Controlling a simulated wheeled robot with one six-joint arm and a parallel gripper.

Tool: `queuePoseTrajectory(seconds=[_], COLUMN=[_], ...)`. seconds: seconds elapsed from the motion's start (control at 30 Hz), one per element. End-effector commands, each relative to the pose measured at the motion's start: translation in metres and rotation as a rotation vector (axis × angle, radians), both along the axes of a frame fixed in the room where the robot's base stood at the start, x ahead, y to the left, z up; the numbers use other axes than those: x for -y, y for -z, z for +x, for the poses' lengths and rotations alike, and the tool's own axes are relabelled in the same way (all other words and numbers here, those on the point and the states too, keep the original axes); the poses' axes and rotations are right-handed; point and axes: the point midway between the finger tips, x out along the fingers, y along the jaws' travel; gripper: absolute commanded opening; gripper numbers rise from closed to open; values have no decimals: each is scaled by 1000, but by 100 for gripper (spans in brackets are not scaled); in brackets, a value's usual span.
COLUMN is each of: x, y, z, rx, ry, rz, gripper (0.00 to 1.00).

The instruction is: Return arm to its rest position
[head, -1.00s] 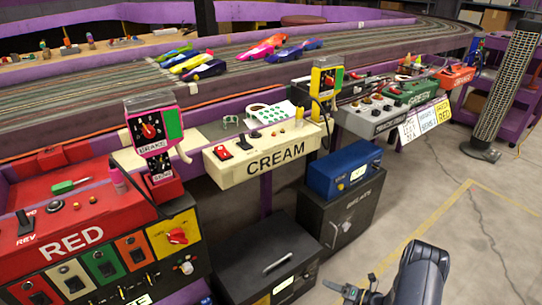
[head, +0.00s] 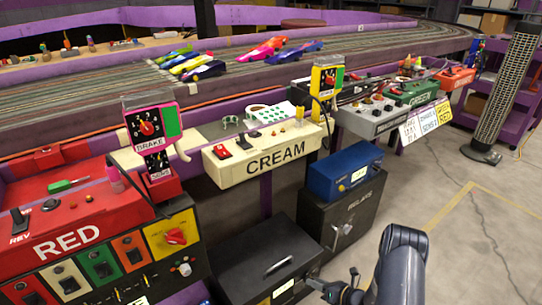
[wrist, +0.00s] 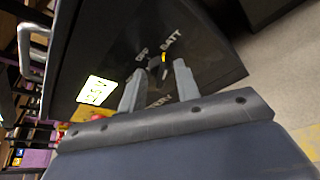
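My gripper shows in the wrist view (wrist: 158,82) with its two grey fingers apart and nothing between them. Beyond the fingertips is a dark panel (wrist: 215,65) with a rotary knob (wrist: 155,66) lettered OFF and BATT; a third word is partly hidden by a finger. I cannot tell whether the fingers touch the knob. In the head view my gripper (head: 335,290) is low at the bottom edge, beside the black box (head: 255,255) on the floor, its fingertips not clear. My dark arm link rises to its right.
A black cabinet (head: 342,222) with a blue box (head: 345,172) on top stands behind my arm. The red console (head: 110,215) and cream console (head: 225,168) line the track at left. Open concrete floor (head: 475,255) lies to the right.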

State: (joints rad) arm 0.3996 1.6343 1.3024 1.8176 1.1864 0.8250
Motion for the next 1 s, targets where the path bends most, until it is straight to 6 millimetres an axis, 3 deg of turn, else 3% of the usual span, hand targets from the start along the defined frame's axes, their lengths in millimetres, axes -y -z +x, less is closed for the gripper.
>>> queuePoseTrajectory(seconds=[0.93, 1.0], x=[-9, -1], y=[-3, -12], z=[-7, -15], rx=[336, 340], ry=[-1, 3], rz=[-461, -471], gripper=[31, 31])
